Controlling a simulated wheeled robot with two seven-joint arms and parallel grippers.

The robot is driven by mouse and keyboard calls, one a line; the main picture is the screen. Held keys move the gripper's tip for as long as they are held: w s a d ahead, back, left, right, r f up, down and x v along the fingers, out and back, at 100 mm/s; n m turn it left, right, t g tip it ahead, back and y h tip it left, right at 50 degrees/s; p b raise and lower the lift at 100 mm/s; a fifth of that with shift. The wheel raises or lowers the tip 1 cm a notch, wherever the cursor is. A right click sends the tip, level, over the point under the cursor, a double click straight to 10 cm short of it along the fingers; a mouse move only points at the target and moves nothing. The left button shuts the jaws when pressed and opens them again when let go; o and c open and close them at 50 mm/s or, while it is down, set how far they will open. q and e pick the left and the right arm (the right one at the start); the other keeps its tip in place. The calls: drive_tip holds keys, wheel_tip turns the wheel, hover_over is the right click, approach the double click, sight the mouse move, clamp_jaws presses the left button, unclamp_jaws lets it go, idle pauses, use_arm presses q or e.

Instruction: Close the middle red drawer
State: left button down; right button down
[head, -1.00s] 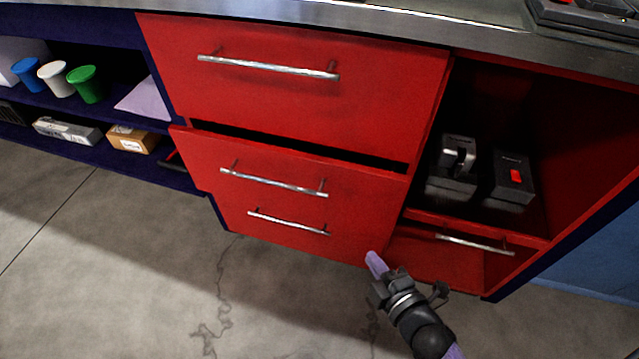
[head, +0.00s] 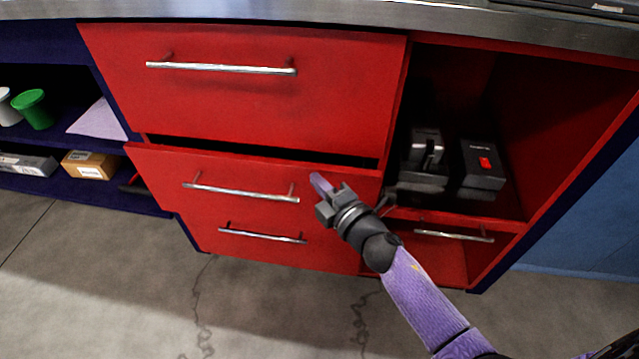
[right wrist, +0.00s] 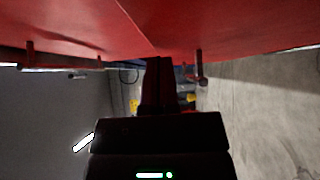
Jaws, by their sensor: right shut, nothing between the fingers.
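The middle red drawer (head: 235,172) stands partly open in the head view, with a dark gap above its front and a silver bar handle (head: 245,193) across it. My right gripper (head: 318,184) is shut and empty, in front of the right part of this drawer's face, just right of the handle. Whether its tip touches the face cannot be told. In the right wrist view the shut fingers (right wrist: 158,85) point ahead, close to a red surface (right wrist: 150,25) along the top. My left gripper is not in view.
At right, an open red compartment holds dark boxes (head: 483,168). A blue shelf (head: 110,195) with cups stands left. The floor in front is clear.

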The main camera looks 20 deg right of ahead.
drive_tip(key=shift+w+d, duration=0.15)
drive_tip(key=shift+w, duration=0.05)
